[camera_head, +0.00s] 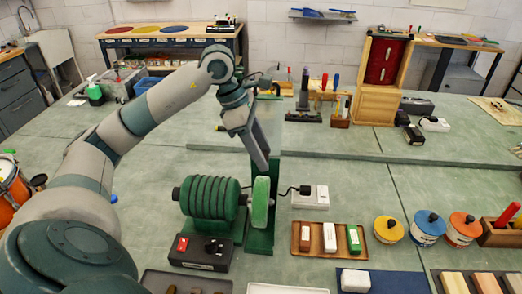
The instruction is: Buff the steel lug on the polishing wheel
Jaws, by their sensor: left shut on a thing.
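The polishing machine stands in the middle of the bench. It has a ribbed green drum (210,198) at left and a pale green polishing wheel (260,202) at right. A black switch box (202,252) with a red switch sits in front of it. My left gripper (262,166) reaches down from above, its tip just over the top of the wheel. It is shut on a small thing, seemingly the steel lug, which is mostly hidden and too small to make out. I cannot tell whether it touches the wheel. My right gripper is not in view.
A wooden tray (296,249) with three compound bars lies right of the machine, near a white plug box (310,197). Yellow (388,231), blue (427,229) and orange (463,230) tins stand further right. A wooden cabinet (378,104) and tool racks stand behind. Bench left of the drum is clear.

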